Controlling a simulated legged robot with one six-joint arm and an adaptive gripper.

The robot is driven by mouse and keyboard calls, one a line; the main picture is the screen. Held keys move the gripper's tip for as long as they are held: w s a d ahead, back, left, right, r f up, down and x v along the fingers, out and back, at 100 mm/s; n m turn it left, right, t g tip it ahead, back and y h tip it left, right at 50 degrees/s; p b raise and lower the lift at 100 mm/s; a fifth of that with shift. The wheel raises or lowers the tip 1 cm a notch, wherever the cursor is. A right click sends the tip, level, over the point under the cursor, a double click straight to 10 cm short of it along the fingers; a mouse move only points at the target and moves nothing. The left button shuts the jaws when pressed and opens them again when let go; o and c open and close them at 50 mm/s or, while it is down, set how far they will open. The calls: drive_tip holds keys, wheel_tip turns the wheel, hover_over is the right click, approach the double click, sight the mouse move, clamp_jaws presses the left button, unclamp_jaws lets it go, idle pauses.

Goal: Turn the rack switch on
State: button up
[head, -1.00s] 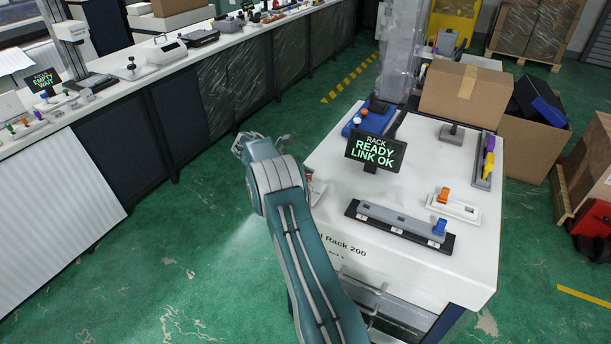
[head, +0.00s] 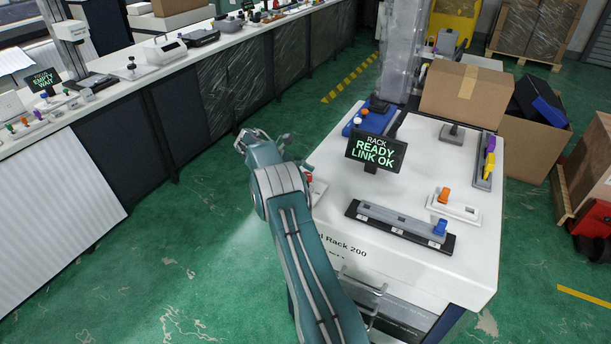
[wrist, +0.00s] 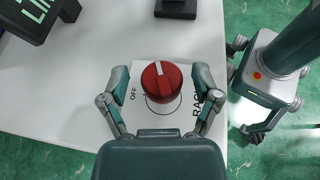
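The rack switch is a round red knob with a white pointer mark on a white plate, seen in the wrist view (wrist: 161,84). Its pointer faces the top of the picture. "OFF" is printed to the left of the knob; part of the lettering on the right is covered by a finger. In the head view only a bit of red (head: 309,178) shows beside my arm. My gripper (wrist: 160,74) is open, with one finger on each side of the knob and a visible gap to it. The rack display (head: 375,152) reads "RACK READY LINK OK".
The white rack top (head: 330,215) also carries a grey rail with a blue knob (head: 405,225), a white block with an orange knob (head: 453,206) and a blue device (head: 368,120). A dark block (wrist: 176,9) stands beyond the switch. Green floor lies left of the rack.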

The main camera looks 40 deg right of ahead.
drive_tip(key=shift+s, duration=0.1)
idle(0.3)
drive_tip(key=shift+n+t+h, duration=0.7)
drive_tip(key=shift+n+h, duration=0.3)
drive_tip(key=shift+n, duration=0.1)
drive_tip(key=n+t+h, duration=0.3)
drive_tip(key=n+t, duration=0.1)
drive_tip(key=n+t+h, duration=0.1)
drive_tip(key=n+t, duration=0.6)
drive_tip(key=t, duration=0.1)
drive_tip(key=v, duration=1.1)
drive_tip(key=s+a+r+m+y, duration=0.3)
drive_tip(key=s+a+r+m, duration=0.2)
drive_tip(key=s, duration=0.3)
drive_tip(key=s+a+r+m+y, duration=0.4)
drive_tip(key=s+a+r+m, duration=0.2)
drive_tip(key=s+m, duration=0.2)
drive_tip(key=shift+s+a, duration=0.3)
drive_tip(key=shift+s, duration=0.3)
drive_tip(key=shift+r, duration=0.1)
